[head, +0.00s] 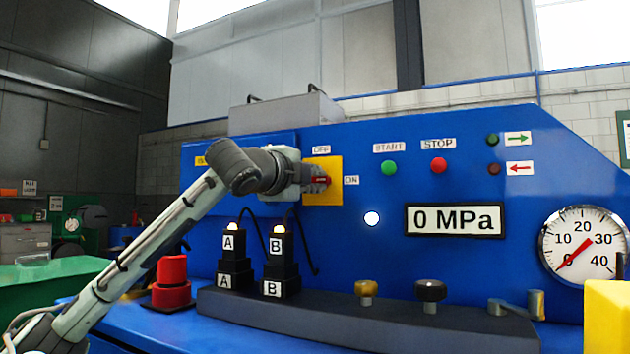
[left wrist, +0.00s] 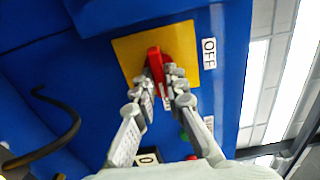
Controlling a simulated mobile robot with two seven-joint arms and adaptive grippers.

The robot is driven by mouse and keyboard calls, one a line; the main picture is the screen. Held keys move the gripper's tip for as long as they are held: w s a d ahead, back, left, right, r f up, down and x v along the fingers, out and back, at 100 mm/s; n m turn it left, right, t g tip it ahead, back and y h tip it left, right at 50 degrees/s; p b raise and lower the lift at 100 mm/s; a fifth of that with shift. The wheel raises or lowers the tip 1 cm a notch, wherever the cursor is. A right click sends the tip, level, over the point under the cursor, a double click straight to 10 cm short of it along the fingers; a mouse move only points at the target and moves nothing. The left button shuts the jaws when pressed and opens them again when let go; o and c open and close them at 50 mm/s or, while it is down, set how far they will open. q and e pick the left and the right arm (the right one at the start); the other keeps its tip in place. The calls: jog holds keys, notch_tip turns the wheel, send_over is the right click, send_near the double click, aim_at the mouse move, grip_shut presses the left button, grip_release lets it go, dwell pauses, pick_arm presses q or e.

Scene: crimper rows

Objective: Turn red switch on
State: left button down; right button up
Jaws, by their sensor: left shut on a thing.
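The red switch (head: 321,180) sits on a yellow plate (head: 322,164) on the blue panel. An OFF label (head: 321,150) is above the plate and an ON label (head: 351,180) is to its right. My left gripper (head: 318,180) is at the plate, coming from the left. In the left wrist view, its fingers (left wrist: 168,74) are shut on the red switch (left wrist: 154,60), hiding part of it. The switch handle looks roughly horizontal in the head view, toward the ON side. My right gripper is not in view.
Green START (head: 389,167) and red STOP (head: 439,165) buttons are right of the plate. The display (head: 455,220) reads 0 MPa, and the gauge (head: 583,245) needle is near 0. Black A (head: 234,256) and B (head: 281,260) blocks stand below the arm, near a red stacked object (head: 172,282).

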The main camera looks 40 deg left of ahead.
pick_arm(q)
jog(key=c, duration=1.6)
grip_release()
jog(key=shift+o, duration=0.2)
jog(key=v, duration=1.2)
